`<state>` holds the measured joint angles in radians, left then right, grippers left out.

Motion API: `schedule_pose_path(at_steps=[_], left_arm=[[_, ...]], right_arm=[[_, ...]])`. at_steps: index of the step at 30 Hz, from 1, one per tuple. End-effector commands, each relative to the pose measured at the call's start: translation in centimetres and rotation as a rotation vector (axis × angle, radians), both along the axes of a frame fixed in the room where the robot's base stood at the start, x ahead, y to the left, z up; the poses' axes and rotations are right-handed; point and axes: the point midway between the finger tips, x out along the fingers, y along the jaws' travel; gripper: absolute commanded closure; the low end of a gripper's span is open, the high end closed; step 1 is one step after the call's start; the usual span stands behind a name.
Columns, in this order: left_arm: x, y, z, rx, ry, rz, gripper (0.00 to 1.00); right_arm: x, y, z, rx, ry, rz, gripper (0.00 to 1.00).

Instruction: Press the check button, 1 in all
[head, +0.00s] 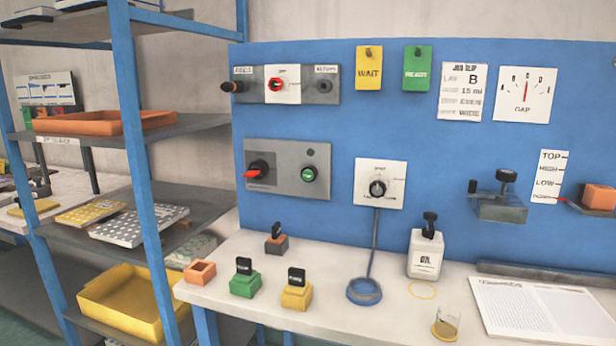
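A round green button (308,174) sits on the right of a grey panel (287,152) on the blue board. I cannot read a label that names it as the check button. A black knob with a red lever (255,172) is on the left of the same panel, and a small dark round spot (310,152) is above the button. Neither of my grippers shows in the head view, and nothing touches the button.
Below stands a white bench (345,262) with green (245,284) and yellow (297,295) blocks, a blue ring (364,292), a white oil bottle (425,254) and a small glass (445,327). A blue shelf rack (133,125) stands left. The space before the panel is clear.

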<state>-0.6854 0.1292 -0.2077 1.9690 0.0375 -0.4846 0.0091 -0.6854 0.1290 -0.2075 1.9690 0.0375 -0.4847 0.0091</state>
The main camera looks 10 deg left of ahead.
Motion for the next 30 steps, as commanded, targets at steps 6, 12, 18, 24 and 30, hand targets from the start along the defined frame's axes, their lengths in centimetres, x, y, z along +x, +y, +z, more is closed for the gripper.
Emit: schedule_pose_path(at_steps=[6,12,18,24,30], left_arm=[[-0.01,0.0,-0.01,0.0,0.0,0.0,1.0],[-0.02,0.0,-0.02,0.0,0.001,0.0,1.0],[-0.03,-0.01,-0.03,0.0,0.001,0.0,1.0],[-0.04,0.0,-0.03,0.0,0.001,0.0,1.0],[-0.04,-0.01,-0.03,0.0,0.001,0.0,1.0]], right_arm=[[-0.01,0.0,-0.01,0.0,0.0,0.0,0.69],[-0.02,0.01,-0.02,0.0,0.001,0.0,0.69],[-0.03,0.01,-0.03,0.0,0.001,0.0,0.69],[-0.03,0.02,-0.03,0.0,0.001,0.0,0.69],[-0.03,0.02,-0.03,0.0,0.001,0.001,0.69]])
